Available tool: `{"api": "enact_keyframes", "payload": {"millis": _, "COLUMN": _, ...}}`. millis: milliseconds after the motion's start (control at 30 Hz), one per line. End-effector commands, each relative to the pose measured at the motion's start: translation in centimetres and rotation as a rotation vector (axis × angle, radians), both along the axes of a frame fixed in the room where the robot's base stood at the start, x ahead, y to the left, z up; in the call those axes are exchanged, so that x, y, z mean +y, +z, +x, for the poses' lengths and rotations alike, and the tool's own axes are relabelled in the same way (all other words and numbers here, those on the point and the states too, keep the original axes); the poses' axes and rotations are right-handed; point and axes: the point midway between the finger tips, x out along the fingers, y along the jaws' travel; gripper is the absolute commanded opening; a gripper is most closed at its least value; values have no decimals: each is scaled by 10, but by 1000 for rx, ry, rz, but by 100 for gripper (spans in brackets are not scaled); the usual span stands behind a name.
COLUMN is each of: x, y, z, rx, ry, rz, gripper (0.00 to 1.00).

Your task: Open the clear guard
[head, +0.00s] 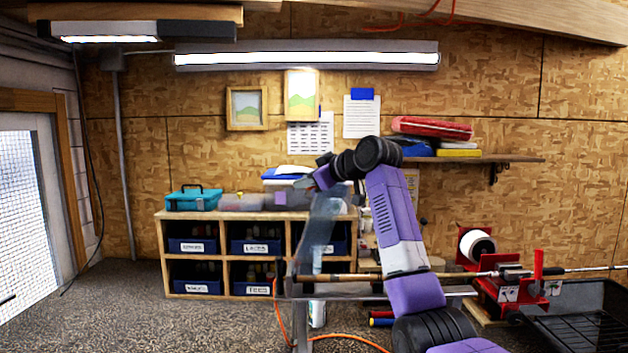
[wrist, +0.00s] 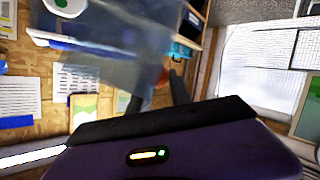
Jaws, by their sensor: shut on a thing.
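The clear guard (head: 319,228) is a see-through bluish panel, standing steeply tilted over the left end of the bench fixture in the head view. It also fills the upper left of the wrist view (wrist: 110,40) as a hazy sheet. My gripper (head: 326,176) is at the guard's upper edge, with its arm arching over from the right. In the wrist view, my gripper's dark fingers (wrist: 162,88) are closed by a small orange-red part (wrist: 163,75) at the guard. The exact contact is partly hidden and blurred.
A golf club shaft (head: 460,274) runs level through a red vise (head: 505,290) at the right. A black tray (head: 582,318) stands at the far right. A shelf unit with blue bins (head: 258,238) is behind. An orange cord (head: 345,337) lies on the floor.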

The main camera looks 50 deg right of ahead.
Motion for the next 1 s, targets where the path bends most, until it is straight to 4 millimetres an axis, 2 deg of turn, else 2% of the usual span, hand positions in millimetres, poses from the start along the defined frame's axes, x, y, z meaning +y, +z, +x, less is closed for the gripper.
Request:
{"api": "enact_keyframes", "payload": {"millis": 33, "x": 11, "y": -20, "z": 7, "rx": 43, "ry": 23, "rz": 16, "gripper": 0}}
{"api": "enact_keyframes", "payload": {"millis": 467, "x": 12, "y": -21, "z": 8, "rx": 50, "ry": 23, "rz": 11, "gripper": 0}}
{"api": "enact_keyframes", "payload": {"millis": 500, "x": 12, "y": -21, "z": 8, "rx": 50, "ry": 23, "rz": 11, "gripper": 28}}
{"api": "enact_keyframes", "payload": {"millis": 600, "x": 11, "y": -21, "z": 8, "rx": 50, "ry": 20, "rz": 11, "gripper": 48}}
{"api": "enact_keyframes", "payload": {"millis": 1000, "x": 9, "y": -16, "z": 1, "rx": 44, "ry": 15, "rz": 8, "gripper": 48}}
